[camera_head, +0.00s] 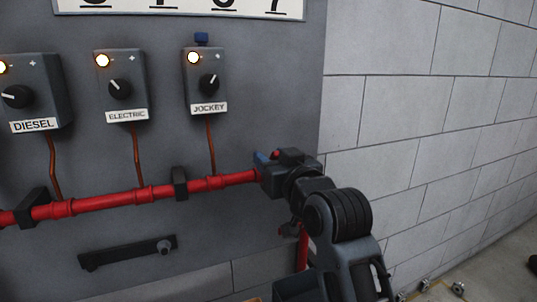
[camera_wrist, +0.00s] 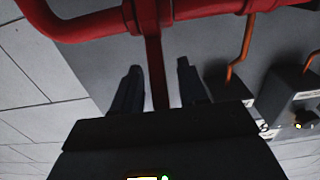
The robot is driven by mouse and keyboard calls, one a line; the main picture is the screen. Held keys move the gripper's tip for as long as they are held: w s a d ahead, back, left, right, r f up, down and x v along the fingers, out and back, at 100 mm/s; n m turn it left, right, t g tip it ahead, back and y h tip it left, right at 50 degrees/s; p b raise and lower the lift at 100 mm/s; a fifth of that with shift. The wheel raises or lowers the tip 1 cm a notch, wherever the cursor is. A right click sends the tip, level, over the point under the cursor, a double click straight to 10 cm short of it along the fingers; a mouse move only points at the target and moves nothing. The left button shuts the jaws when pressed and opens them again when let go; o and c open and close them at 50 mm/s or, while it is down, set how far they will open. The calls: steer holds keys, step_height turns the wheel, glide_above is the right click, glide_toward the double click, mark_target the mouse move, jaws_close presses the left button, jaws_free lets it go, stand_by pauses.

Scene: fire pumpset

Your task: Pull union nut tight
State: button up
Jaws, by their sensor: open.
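My gripper (camera_wrist: 159,70) is open in the wrist view, its two dark fingers apart. A narrow dark red bar (camera_wrist: 156,75) stands between the fingers, with a gap on each side. The bar meets a dark collar (camera_wrist: 147,14) on the red pipe (camera_wrist: 90,27); this may be the union nut, but I cannot tell for sure. In the head view my gripper (camera_head: 264,172) is at the right end of the visible red pipe (camera_head: 110,202) and hides the fitting there.
A grey panel carries the DIESEL (camera_head: 36,90), ELECTRIC (camera_head: 122,82) and JOCKEY (camera_head: 205,78) boxes above the pipe. A dark bar (camera_head: 125,251) with a knob is mounted below it. A block wall (camera_head: 425,110) stands to the right; small fittings (camera_head: 458,288) lie on the floor.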

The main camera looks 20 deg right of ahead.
steer(key=shift+w, duration=0.7)
jaws_close()
steer(key=shift+a, duration=0.1)
